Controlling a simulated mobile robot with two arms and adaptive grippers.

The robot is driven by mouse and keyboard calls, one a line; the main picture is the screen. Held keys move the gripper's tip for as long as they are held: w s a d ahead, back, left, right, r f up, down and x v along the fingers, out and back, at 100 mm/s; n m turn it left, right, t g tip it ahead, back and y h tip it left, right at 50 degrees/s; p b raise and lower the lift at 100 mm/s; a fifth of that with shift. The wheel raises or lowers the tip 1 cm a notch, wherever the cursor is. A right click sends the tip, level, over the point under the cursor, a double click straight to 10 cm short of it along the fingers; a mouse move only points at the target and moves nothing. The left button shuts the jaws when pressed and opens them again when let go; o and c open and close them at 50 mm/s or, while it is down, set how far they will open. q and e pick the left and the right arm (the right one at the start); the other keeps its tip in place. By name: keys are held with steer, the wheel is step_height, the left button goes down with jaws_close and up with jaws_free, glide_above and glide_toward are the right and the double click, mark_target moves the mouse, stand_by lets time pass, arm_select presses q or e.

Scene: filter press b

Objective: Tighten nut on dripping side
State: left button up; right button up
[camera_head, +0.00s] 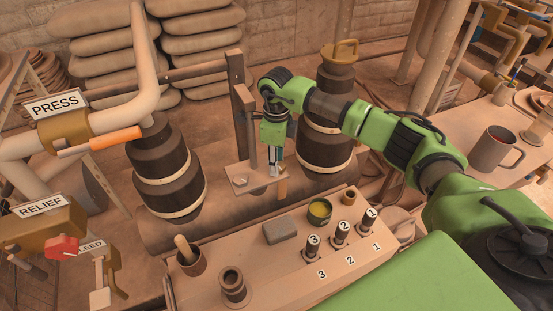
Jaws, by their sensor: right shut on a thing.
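A flat metal plate (254,184) is fixed at the foot of an upright post, between two dark banded cylinders. A nut (240,181) shows on the plate's left part. My right gripper (274,169) points down at the plate's right end. It is shut on what appears to be a second nut, mostly hidden by the fingers. A small tan piece (283,188) shows just below and right of the fingertips. I cannot make out a drip on either side. My left gripper is not in view.
The left cylinder (166,165) and right cylinder (325,130) flank the plate. A bench (205,277) in front holds cups, a grey block (279,230) and numbered valves (341,232). The PRESS pipe (147,60) and red RELIEF handle (62,247) are left. A mug (495,149) stands right.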

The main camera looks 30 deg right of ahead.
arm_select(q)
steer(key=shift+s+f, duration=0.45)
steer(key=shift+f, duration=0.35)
arm_select(e)
steer(key=shift+m, duration=0.6)
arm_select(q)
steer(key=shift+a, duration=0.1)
arm_select(e)
steer(key=o, duration=1.1)
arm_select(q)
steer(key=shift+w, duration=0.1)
arm_select(e)
steer(key=shift+w+r, duration=0.1)
steer(key=shift+r, duration=0.25)
step_height(320, 180, up, 11)
steer(key=shift+r, duration=0.15)
